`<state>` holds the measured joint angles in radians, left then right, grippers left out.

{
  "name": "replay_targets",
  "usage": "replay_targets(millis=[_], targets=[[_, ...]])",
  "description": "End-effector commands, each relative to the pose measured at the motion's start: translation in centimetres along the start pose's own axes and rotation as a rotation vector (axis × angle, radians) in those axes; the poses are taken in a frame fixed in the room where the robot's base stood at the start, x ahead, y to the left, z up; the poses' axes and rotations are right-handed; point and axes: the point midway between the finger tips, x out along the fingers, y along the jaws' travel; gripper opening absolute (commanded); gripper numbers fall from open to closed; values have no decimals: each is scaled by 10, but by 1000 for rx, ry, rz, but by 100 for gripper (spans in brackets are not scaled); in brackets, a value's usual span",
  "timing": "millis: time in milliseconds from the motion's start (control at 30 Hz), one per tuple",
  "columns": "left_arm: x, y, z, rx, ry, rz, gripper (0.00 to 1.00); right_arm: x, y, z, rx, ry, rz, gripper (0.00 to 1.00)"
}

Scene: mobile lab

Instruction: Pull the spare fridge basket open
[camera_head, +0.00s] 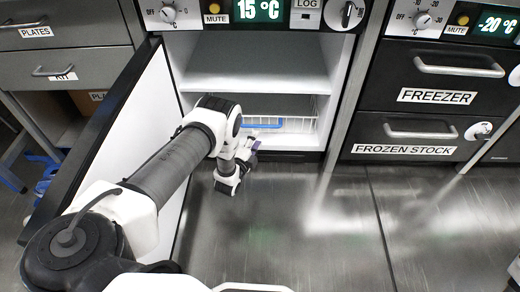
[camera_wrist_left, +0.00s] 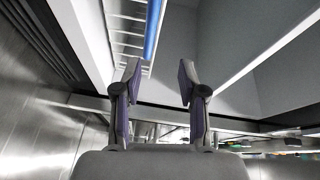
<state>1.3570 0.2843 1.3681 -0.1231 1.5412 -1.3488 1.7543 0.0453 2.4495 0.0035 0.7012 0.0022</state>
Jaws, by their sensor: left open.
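The spare fridge basket (camera_head: 299,119) is a white wire basket low inside the open fridge in the head view, with a blue handle bar (camera_head: 265,126) along its front. The arm hides its left part. My left gripper (camera_head: 240,172) is low in front of the fridge opening, just below and in front of the basket. In the left wrist view the gripper (camera_wrist_left: 158,85) is open and empty. The basket's wires (camera_wrist_left: 125,35) and blue bar (camera_wrist_left: 154,28) show ahead of it, between and beyond the fingers, apart from them.
The fridge door (camera_head: 120,130) stands open on the left, beside my left arm. A shelf (camera_head: 255,84) crosses the fridge above the basket. Freezer drawers (camera_head: 430,85) stand to the right. The metal floor (camera_head: 290,220) in front is clear.

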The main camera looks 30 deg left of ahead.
Motion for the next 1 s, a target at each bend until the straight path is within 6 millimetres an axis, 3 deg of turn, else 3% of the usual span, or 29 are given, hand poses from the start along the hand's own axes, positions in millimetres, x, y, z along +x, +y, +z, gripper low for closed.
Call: replay_targets(millis=[33, 133, 367, 700, 1000], targets=[[8, 34, 15, 64, 7, -63, 41, 44, 0, 0, 1, 1, 0, 40], [17, 38, 26, 173, 15, -165, 41, 66, 0, 0, 1, 1, 0, 40], [34, 29, 31, 242, 17, -230, 41, 79, 1, -1, 2, 5, 0, 40], [91, 18, 28, 239, 16, -224, 41, 117, 1, -11, -10, 31, 4, 40], [97, 12, 27, 238, 16, -221, 41, 116, 1, -13, -12, 36, 4, 40]])
